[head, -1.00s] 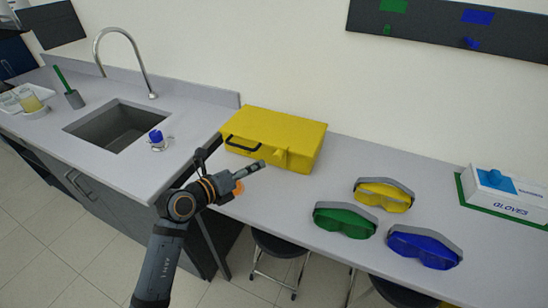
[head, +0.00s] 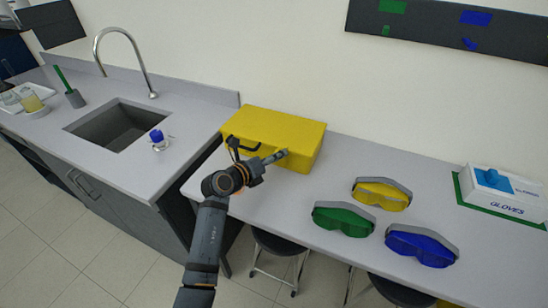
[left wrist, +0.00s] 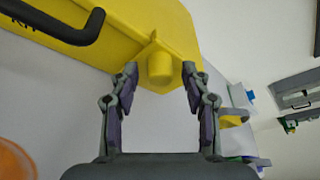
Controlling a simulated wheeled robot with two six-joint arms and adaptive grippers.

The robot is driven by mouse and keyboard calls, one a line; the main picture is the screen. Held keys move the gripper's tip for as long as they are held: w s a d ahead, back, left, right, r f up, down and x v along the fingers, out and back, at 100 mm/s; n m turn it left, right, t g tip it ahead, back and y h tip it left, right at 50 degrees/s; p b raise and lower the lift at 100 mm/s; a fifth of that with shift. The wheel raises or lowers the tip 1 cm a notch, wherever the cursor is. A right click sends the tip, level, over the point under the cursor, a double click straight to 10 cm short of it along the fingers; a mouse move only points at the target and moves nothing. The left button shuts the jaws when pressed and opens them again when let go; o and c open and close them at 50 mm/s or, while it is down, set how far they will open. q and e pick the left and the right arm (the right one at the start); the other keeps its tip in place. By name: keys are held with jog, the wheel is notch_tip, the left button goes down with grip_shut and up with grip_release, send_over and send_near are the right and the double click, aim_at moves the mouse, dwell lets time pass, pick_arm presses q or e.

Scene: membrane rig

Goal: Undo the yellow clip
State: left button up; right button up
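The yellow case (head: 270,124) lies on the bench against the wall, its black handle (head: 246,147) on the front. The yellow clip (left wrist: 160,66) is a stubby knob on a pointed plate on the case's front, in the left wrist view. My left gripper (head: 279,156) is at the case's front and largely covers the clip in the head view. In the left wrist view its two fingers (left wrist: 160,78) stand apart, one on each side of the clip, with a gap to each side. I cannot tell whether the tips reach past it. My right gripper is not in view.
Yellow goggles (head: 382,193), green goggles (head: 343,219) and blue goggles (head: 422,246) lie on the bench to the right. A glove box (head: 505,190) is at the far right. The sink (head: 118,126) is on the left. The bench between case and goggles is clear.

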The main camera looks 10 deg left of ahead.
pick_arm(q)
grip_shut()
jog(key=shift+f+b, duration=0.2)
jog(key=shift+b, duration=0.15)
jog(key=s+f+t+h+b, duration=0.1)
jog(key=b, duration=0.3)
jog(key=f+m+t+b, duration=0.1)
jog(key=t+b, duration=0.1)
jog(key=b, duration=0.3)
jog(key=shift+s+a+f+h, duration=0.1)
jog(key=shift+s+a+h, duration=0.2)
jog(key=shift+s+h, duration=0.1)
jog(key=shift+s+r+t+b, duration=0.1)
jog(key=shift+r+t+b, duration=0.15)
jog(key=shift+b, duration=0.3)
jog(key=shift+r, duration=0.1)
jog(key=shift+o, duration=0.7)
grip_release()
